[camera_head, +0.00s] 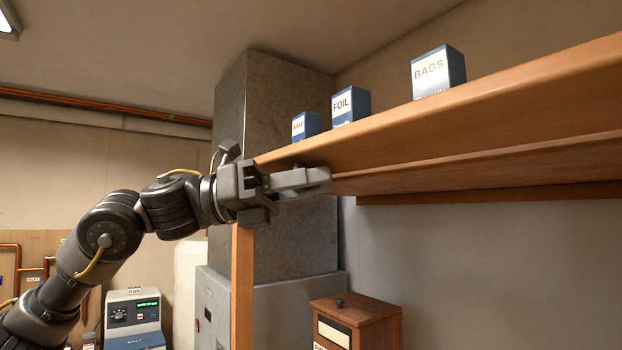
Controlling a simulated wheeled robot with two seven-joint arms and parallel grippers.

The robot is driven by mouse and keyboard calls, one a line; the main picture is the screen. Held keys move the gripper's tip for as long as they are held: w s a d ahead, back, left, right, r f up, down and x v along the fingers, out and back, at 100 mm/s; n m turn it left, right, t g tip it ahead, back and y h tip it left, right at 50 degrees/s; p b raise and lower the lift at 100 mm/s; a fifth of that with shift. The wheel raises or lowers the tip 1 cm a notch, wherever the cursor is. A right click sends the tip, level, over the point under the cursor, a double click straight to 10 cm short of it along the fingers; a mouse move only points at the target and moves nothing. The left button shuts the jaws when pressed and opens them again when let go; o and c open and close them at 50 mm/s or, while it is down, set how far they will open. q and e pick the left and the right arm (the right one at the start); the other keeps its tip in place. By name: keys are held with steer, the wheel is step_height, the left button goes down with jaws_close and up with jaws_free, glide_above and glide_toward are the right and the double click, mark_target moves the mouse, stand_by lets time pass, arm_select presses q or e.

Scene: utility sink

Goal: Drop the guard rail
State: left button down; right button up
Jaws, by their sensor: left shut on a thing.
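A long wooden shelf with a plain board along its front edge, which I take to be the guard rail (480,110), runs from the centre up to the right side. My left gripper (318,180) is at the left end of this board, just under its lower edge. Its grey fingers are shut on the board, though the exact grip is hard to see. My left arm reaches up to it from the lower left. My right gripper is not in view.
Boxes marked BAGS (437,75) and FOIL (350,106), and a smaller box (306,125), stand on the shelf. A wooden post (242,290) is below the gripper. A wooden cabinet (358,322) and a white device (133,318) stand lower down.

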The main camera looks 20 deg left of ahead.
arm_select(q)
steer(key=shift+r, duration=0.1)
steer(key=c, duration=1.4)
jaws_free()
steer(key=shift+w, duration=0.1)
steer(key=shift+a+f+b, duration=0.25)
steer(key=shift+a+b, duration=0.15)
steer(key=shift+a, duration=0.05)
steer(key=b+v, duration=0.3)
steer(key=v, duration=0.7)
steer(key=shift+b, duration=0.4)
